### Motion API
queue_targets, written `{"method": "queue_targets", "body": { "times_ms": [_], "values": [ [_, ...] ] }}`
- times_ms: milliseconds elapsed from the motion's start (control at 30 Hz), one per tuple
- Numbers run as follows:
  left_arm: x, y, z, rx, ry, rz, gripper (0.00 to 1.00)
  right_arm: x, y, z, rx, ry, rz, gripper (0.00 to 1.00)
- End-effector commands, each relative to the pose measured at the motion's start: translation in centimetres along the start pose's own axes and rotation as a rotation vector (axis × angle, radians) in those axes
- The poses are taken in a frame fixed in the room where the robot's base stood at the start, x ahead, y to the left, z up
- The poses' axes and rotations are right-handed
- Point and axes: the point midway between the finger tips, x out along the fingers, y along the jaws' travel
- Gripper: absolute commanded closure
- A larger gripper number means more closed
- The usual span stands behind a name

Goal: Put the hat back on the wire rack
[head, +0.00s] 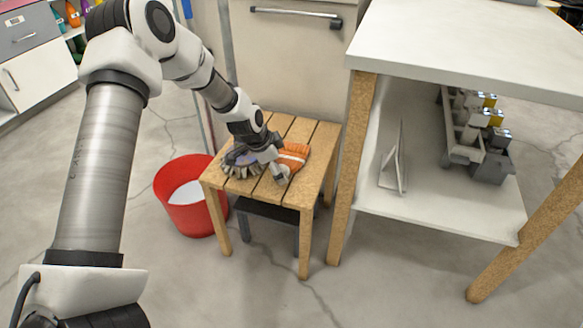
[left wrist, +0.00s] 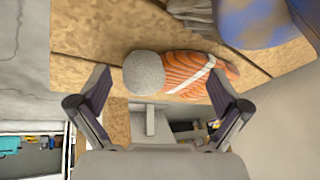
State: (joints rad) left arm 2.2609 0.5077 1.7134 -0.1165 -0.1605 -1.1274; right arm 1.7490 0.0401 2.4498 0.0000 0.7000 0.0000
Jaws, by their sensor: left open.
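An orange knitted hat (head: 294,156) with a white stripe lies on the wooden slatted stool (head: 224,187), near its right side. In the left wrist view the hat (left wrist: 190,72) shows a round grey pompom (left wrist: 144,72) at one end. My left gripper (head: 279,172) is low over the stool, at the hat. In the left wrist view its open fingers (left wrist: 158,72) stand either side of the pompom end; contact cannot be told. I cannot make out a wire rack in either view. My right gripper is not in view.
A grey and blue item (head: 240,162) lies on the stool beside the hat, partly behind my arm. A red bucket (head: 185,212) stands left of the stool. A white-topped table (head: 470,45) with a lower shelf (head: 430,205) stands to the right. The front floor is clear.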

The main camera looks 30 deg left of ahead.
Motion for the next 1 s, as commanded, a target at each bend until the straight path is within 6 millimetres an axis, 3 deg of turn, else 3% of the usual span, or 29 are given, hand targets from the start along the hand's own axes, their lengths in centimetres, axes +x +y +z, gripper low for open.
{"method": "queue_targets", "body": {
  "times_ms": [33, 233, 267, 400, 467, 500, 733, 767, 1000],
  "values": [
    [0.64, 0.00, 0.07, 0.000, 0.001, -0.002, 0.00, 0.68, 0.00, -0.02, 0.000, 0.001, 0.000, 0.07],
    [0.38, -0.07, -0.11, 0.000, 0.001, -0.001, 0.00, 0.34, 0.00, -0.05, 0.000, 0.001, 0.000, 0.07],
    [0.38, -0.07, -0.11, 0.000, 0.001, -0.001, 0.04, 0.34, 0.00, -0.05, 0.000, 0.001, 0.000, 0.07],
    [0.39, -0.06, -0.09, 0.000, 0.001, -0.001, 0.53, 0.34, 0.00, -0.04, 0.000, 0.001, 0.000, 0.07],
    [0.39, -0.05, -0.09, 0.000, 0.001, -0.001, 0.74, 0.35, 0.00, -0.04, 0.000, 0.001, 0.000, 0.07],
    [0.40, -0.04, -0.08, 0.000, 0.000, -0.001, 0.80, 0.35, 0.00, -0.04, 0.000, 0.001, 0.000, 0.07],
    [0.46, 0.01, -0.02, 0.000, 0.000, 0.000, 0.82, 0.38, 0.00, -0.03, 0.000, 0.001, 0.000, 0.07],
    [0.47, 0.02, -0.01, -0.001, -0.001, 0.001, 0.88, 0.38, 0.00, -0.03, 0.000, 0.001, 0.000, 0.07],
    [0.29, 0.00, -0.07, -0.001, -0.001, 0.001, 0.89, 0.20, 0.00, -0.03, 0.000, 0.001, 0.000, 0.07]
  ]
}}
